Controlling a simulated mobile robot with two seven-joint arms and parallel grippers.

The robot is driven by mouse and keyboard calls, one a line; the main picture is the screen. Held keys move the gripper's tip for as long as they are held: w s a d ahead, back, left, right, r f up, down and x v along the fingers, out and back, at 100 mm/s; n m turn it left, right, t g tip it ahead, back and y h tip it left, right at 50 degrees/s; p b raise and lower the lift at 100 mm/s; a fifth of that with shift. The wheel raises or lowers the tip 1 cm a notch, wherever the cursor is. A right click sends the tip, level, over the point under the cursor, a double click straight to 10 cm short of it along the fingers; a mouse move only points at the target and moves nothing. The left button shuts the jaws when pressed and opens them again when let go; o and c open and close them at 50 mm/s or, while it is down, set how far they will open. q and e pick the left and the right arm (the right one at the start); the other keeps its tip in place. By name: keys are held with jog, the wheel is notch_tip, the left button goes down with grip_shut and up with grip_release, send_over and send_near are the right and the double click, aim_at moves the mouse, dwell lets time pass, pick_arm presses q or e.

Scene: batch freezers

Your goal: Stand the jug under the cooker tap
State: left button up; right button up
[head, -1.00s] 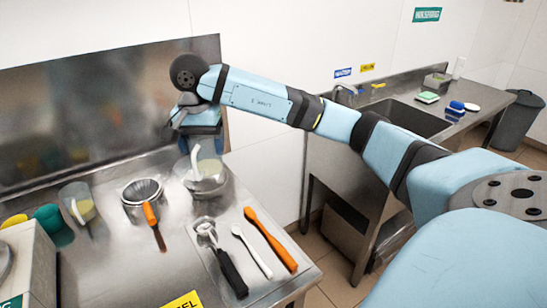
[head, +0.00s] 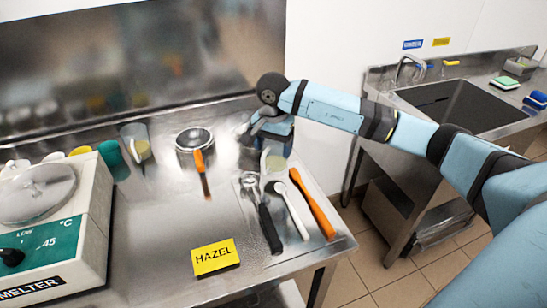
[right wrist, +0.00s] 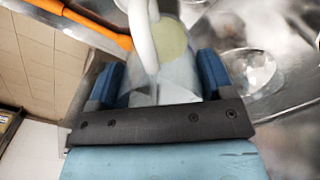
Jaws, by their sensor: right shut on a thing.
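My right gripper (head: 266,132) is over the right end of the steel worktop, shut on a clear jug (head: 273,160). Most of the jug is hidden by the gripper in the head view. In the right wrist view the jug (right wrist: 178,72) sits between the two blue fingers, with a white curved handle and a pale yellow-green patch inside. I cannot tell whether its base touches the worktop. A second clear jug (head: 136,145) with pale contents stands further left. No cooker or cooker tap can be made out. My left gripper is not in view.
A sieve on a steel pot (head: 195,142) stands left of my gripper. Black, white and orange-handled tools (head: 312,205) lie in front. A sink (head: 460,105) stands right, beyond a gap.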

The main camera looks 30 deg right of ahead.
aim_at(273, 159)
jog(key=shift+f, duration=2.2)
jog(key=shift+f, duration=0.25)
jog(key=o, duration=0.9)
jog(key=shift+r, duration=0.15)
